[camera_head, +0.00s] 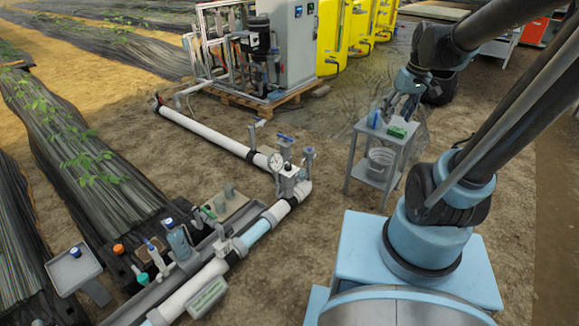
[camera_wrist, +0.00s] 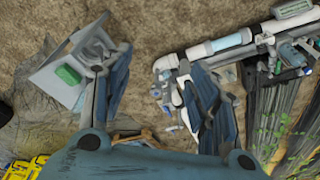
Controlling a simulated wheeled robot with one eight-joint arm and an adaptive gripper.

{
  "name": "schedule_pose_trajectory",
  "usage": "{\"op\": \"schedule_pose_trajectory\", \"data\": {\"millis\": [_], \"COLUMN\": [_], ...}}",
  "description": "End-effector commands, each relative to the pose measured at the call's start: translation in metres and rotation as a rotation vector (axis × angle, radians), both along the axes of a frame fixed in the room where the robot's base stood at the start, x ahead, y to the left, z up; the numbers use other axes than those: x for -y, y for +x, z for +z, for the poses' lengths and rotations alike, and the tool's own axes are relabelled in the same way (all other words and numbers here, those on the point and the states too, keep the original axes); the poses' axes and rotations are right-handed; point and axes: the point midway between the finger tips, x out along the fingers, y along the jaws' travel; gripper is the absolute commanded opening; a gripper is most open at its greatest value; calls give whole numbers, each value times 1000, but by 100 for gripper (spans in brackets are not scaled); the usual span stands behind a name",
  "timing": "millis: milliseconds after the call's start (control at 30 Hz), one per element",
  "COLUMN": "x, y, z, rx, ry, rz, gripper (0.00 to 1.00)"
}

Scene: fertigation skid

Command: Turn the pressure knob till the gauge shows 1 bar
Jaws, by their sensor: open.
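The round white-faced pressure gauge (camera_head: 275,161) stands on the pipe assembly near the elbow of the white pipe. Its needle is too small to read. A fitting (camera_head: 290,172) sits beside it on top of the pipe; I cannot tell for sure which part is the pressure knob. My gripper (camera_head: 391,108) is at the back right, above or near the small grey side table, away from the gauge. In the wrist view my gripper (camera_wrist: 157,62) has its two fingers spread wide with nothing between them. The right finger partly covers the pipe elbow area.
The white pipe (camera_head: 205,131) runs along the ground. The pump skid (camera_head: 268,94) and yellow tanks (camera_head: 331,38) stand behind. Bare soil lies between table and pipe.

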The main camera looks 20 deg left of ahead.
Motion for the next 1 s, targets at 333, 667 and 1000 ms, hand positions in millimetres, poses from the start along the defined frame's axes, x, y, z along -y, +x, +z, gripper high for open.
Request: {"op": "schedule_pose_trajectory", "data": {"millis": [333, 667, 1000], "x": [-59, -123, -197], "y": [83, 151, 207], "z": [-13, -49, -110], "rx": [12, 28, 50], "ry": [23, 47, 74], "rz": [217, 422, 631], "gripper": [55, 55, 55]}}
